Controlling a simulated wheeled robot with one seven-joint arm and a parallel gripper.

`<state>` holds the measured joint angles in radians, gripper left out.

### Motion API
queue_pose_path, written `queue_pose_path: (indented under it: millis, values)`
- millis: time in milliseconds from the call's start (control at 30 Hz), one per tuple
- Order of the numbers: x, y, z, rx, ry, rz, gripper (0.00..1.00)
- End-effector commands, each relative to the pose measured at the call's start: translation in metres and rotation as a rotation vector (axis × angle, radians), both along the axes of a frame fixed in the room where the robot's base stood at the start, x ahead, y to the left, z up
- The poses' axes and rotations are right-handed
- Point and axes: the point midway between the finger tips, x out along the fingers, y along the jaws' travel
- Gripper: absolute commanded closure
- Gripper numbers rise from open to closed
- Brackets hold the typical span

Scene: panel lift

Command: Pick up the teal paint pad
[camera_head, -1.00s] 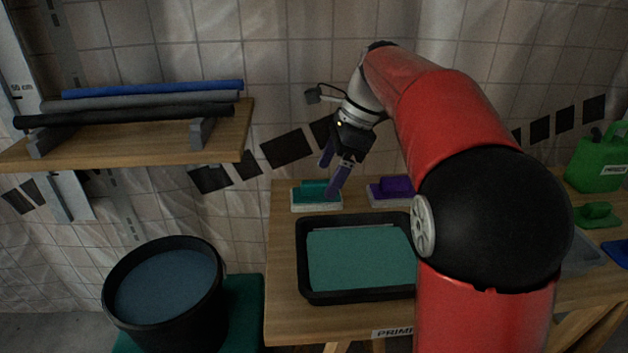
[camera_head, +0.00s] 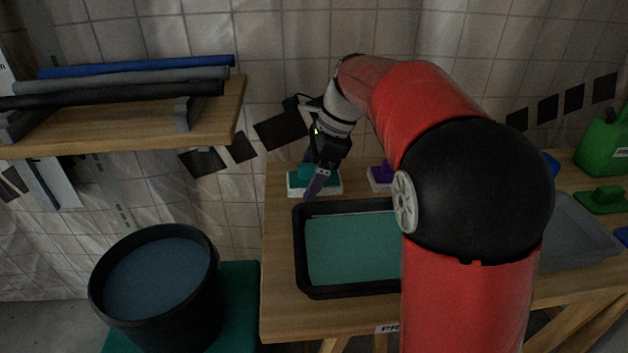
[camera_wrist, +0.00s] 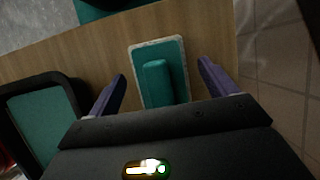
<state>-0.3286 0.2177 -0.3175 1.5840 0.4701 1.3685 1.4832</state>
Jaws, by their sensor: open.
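The teal paint pad (camera_head: 331,184) lies on the wooden table near its back left corner, against the tiled wall side. It has a pale edge and a raised teal handle. In the wrist view the teal pad (camera_wrist: 178,68) lies between and beyond my two purple fingers. My gripper (camera_head: 310,176) is open and empty, pointing down over the pad, and partly hides it in the head view. In the wrist view my gripper (camera_wrist: 162,84) has one finger on each side of the pad's handle. I cannot tell the exact height above it.
A black tray (camera_head: 300,250) with teal paint stands just in front of the pad. A purple pad (camera_head: 380,177) lies to the right, partly hidden by my arm. A shelf with rolls (camera_head: 120,125) and a black bucket (camera_head: 100,290) are at the left.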

Motion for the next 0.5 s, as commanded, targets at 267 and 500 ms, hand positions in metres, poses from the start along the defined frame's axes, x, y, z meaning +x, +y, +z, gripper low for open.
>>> queue_pose_path:
  millis: [267,500]
  values:
    - [0.0001,-0.0002,0.0006,0.000,0.000,0.000,0.34]
    - [0.0001,-0.0004,0.0006,0.000,0.000,0.000,0.64]
